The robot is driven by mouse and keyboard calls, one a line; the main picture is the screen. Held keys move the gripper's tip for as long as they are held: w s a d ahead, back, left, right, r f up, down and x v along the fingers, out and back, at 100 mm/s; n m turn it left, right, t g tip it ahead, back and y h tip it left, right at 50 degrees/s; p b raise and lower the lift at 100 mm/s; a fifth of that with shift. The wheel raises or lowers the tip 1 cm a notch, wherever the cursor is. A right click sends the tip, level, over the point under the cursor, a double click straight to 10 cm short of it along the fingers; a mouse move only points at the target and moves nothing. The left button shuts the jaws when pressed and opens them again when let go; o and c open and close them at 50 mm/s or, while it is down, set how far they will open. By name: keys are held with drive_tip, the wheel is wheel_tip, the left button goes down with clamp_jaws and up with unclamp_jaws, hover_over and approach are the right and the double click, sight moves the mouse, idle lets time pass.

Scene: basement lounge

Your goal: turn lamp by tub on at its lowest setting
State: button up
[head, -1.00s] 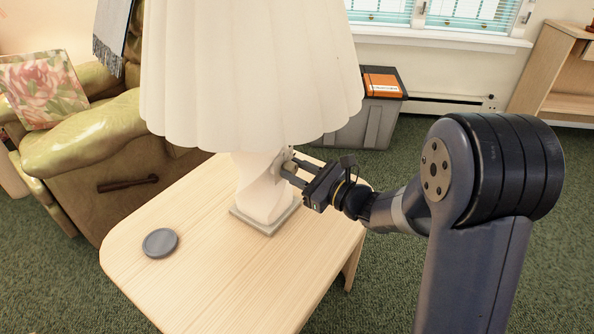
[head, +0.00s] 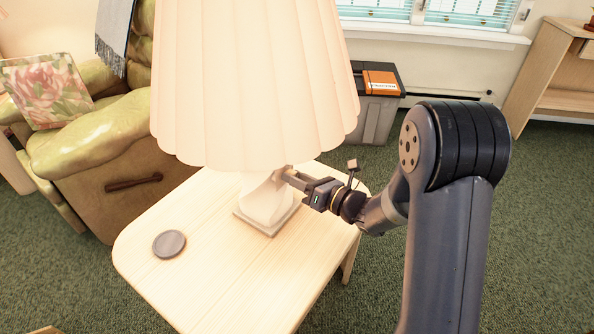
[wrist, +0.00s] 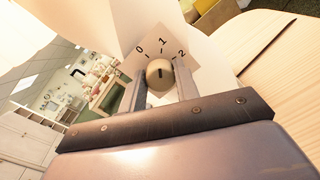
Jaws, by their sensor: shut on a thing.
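The lamp has a pleated cream shade (head: 255,80) that glows, and a white twisted base (head: 264,203) on a square foot on the wooden side table. In the wrist view its round knob (wrist: 159,73) sits on a plate (wrist: 146,62) marked 0, 1 and 2. The dark mark on the knob appears to point toward 1. My gripper (head: 285,177) is shut on the knob from the right side of the base; its two fingers also show on either side of the knob in the wrist view (wrist: 162,88). The tub (head: 376,118) is grey with a dark lid, behind the table.
A grey round disc (head: 169,243) lies on the front left of the table (head: 220,285). A green armchair (head: 100,135) with a floral cushion stands at left. An orange item (head: 381,80) lies on the tub. A wooden shelf (head: 545,75) stands at far right.

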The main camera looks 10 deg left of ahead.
drive_tip(key=shift+m+p, duration=0.75)
drive_tip(key=shift+m, duration=0.15)
drive_tip(key=o, duration=1)
drive_tip(key=p+v, duration=0.1)
drive_tip(key=v, duration=0.9)
drive_tip(key=shift+s+d, duration=0.1)
drive_tip(key=shift+d, duration=0.3)
